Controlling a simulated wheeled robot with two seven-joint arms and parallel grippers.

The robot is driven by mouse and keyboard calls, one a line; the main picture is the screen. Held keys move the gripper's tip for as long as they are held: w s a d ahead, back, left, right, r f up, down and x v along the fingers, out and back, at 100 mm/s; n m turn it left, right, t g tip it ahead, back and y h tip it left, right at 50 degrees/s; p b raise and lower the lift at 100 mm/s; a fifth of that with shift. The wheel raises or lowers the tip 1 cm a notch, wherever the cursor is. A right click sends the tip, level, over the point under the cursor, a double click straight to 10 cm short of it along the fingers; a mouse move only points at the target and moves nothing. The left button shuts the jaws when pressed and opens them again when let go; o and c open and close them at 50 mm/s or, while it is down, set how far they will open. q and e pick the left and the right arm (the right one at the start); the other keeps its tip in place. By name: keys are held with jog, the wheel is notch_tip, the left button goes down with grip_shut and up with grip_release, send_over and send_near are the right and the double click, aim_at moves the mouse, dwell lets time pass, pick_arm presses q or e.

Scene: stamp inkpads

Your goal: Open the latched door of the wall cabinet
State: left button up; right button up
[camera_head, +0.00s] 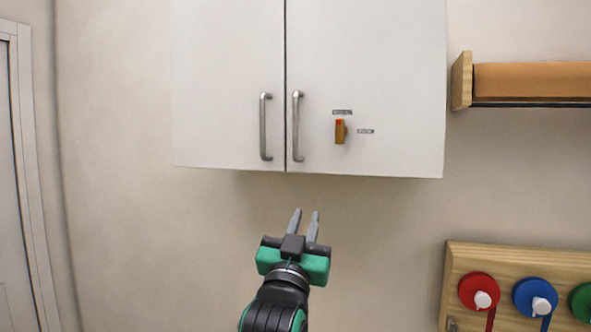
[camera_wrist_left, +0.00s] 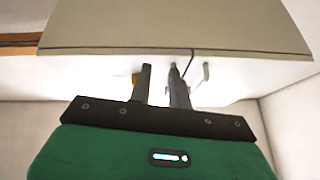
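A white wall cabinet has a left door (camera_head: 225,85) and a right door (camera_head: 385,60), both flush and closed. Each has an upright metal bar handle, left (camera_head: 265,127) and right (camera_head: 297,127). On the right door an orange-brown latch knob (camera_head: 340,133) stands upright, its red end up, under one small label (camera_head: 342,112) and beside another (camera_head: 366,131). My left gripper (camera_head: 306,214) is below the cabinet, pointing up, fingers apart and empty, touching nothing. In the left wrist view the gripper fingers (camera_wrist_left: 160,85) show in front of the cabinet, with part of the latch knob (camera_wrist_left: 134,78) beside them. My right gripper is out of view.
A wooden shelf (camera_head: 461,80) is on the wall right of the cabinet. A wooden board (camera_head: 462,262) with red, blue and green round pieces is at lower right. A door frame (camera_head: 28,150) is at far left. The wall below the cabinet is clear.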

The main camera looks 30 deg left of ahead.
aim_at(295, 120)
pick_arm(q)
jog(key=s+a+r+n+t+y, duration=0.15)
jog(key=s+r+y, duration=0.25)
jog(key=r, duration=0.5)
jog(key=shift+n, duration=0.55)
jog(key=p+x, duration=0.2)
jog(key=x, duration=0.4)
jog(key=p+x, duration=0.3)
jog(key=x, duration=0.4)
jog(key=shift+s+d+r, duration=0.1)
jog(key=shift+d+r, duration=0.05)
jog(key=shift+d, duration=0.1)
jog(key=shift+w+a+r, duration=0.2)
jog(key=shift+w+r, duration=0.1)
jog(key=shift+w, duration=0.15)
grip_shut()
